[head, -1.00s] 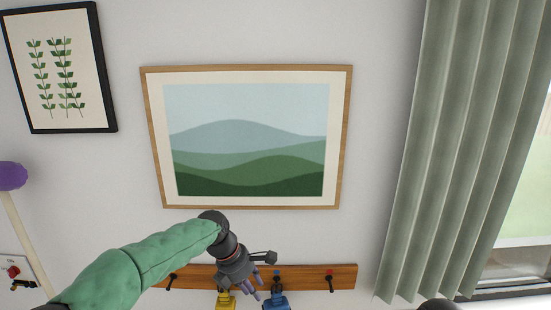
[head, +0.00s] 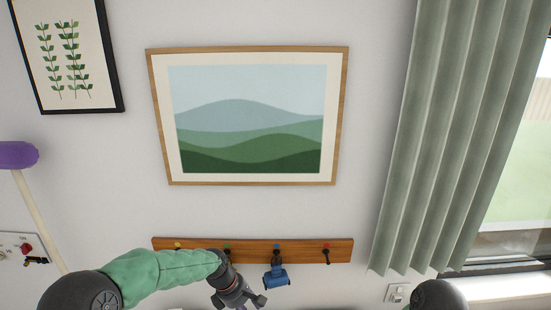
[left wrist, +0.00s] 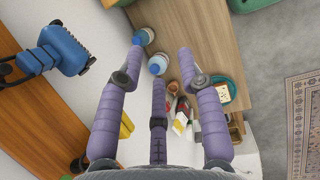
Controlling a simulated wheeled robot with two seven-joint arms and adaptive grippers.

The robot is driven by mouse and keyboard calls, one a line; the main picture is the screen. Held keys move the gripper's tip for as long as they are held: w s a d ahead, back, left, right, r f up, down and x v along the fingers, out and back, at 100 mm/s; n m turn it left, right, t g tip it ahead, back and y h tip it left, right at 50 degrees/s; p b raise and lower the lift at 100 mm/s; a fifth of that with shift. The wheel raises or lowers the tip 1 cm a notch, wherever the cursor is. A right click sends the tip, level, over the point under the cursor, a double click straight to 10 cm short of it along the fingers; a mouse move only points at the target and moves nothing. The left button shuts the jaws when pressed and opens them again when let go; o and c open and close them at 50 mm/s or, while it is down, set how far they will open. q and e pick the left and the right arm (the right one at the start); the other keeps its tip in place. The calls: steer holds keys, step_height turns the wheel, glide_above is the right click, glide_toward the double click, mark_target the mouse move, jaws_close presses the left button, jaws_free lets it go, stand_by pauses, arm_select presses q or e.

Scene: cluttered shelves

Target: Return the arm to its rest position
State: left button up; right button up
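My left arm, in a green sleeve, comes in from the left in the head view. Its left gripper (head: 238,296) is at the bottom edge, below the peg rail and left of the blue object; its fingertips are partly cut off there. In the left wrist view the purple fingers of the left gripper (left wrist: 160,62) are spread apart with nothing between them. The blue object (head: 276,277) hangs on the rail under the blue-marked peg and also shows at upper left in the left wrist view (left wrist: 62,52). My right gripper is not in view.
The wooden peg rail (head: 310,250) runs along the wall below a framed landscape (head: 250,120). A yellow object (left wrist: 126,125) shows beside the fingers. Bottles (left wrist: 158,64) and other items stand on a wooden surface (left wrist: 205,40) below. A curtain (head: 420,140) hangs at right.

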arm_select(q)
steer(key=s+a+f+m, duration=0.1)
steer(key=s+f+m, duration=0.3)
steer(key=f, duration=0.5)
steer(key=s+a+f+m, duration=0.2)
steer(key=s+f, duration=0.3)
steer(key=f, duration=0.3)
steer(key=s+f+m+g, duration=0.1)
steer(key=s+f+m, duration=0.35)
steer(key=s, duration=0.55)
steer(key=s+f+m, duration=0.4)
steer(key=s+f, duration=0.1)
steer(key=s, duration=0.4)
step_height(320, 180, down, 28)
steer(key=w+d+b, duration=0.1)
steer(key=w+b, duration=0.1)
steer(key=b, duration=2.8)
steer(key=shift+d+f+m, duration=0.15)
steer(key=shift+f+m, duration=0.05)
steer(key=shift+m, duration=0.25)
